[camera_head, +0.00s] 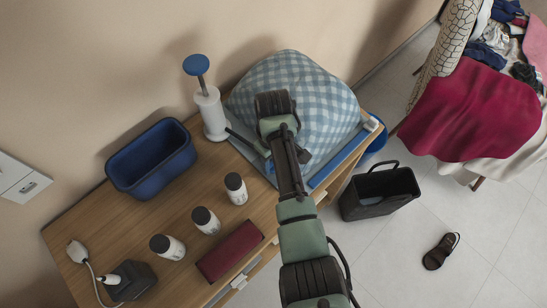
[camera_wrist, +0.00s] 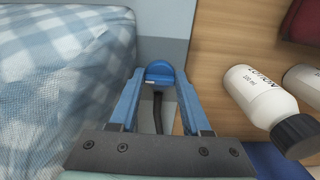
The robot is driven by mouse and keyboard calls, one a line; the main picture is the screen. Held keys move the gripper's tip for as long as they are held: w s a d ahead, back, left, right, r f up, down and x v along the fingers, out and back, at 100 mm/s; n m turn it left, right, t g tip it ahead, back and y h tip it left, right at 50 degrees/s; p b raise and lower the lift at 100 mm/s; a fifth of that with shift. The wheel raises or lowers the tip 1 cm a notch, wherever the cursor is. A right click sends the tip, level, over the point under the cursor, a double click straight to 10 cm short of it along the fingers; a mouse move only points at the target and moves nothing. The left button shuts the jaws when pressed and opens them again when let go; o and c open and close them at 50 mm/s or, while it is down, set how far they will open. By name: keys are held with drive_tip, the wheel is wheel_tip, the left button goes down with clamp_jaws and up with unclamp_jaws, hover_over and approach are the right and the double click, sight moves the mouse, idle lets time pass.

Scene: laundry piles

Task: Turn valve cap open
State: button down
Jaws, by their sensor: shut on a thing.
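The blue round valve cap (camera_wrist: 159,70) sits between the two blue fingers of my gripper (camera_wrist: 158,84) in the wrist view. The fingers are shut on its sides. A black hose (camera_wrist: 157,112) runs below the cap between the fingers; I cannot tell how it joins the valve. The blue-and-white checked bundle (camera_head: 300,85) fills the left of the wrist view. In the head view my arm reaches over the table to the near side of the bundle, and hides the cap.
A white pump with a blue knob (camera_head: 196,64) stands left of the bundle. On the wooden table (camera_head: 140,215) are a blue bin (camera_head: 150,160), several white bottles (camera_head: 236,189), a dark red box (camera_head: 230,251) and a black device (camera_head: 130,281). A black basket (camera_head: 378,193) stands on the floor.

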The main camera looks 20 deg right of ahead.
idle(0.3)
drive_tip(key=shift+c, duration=1.8)
unclamp_jaws()
drive_tip(key=shift+r, duration=0.1)
wheel_tip(320, 180, up, 13)
drive_tip(key=shift+p, duration=0.4)
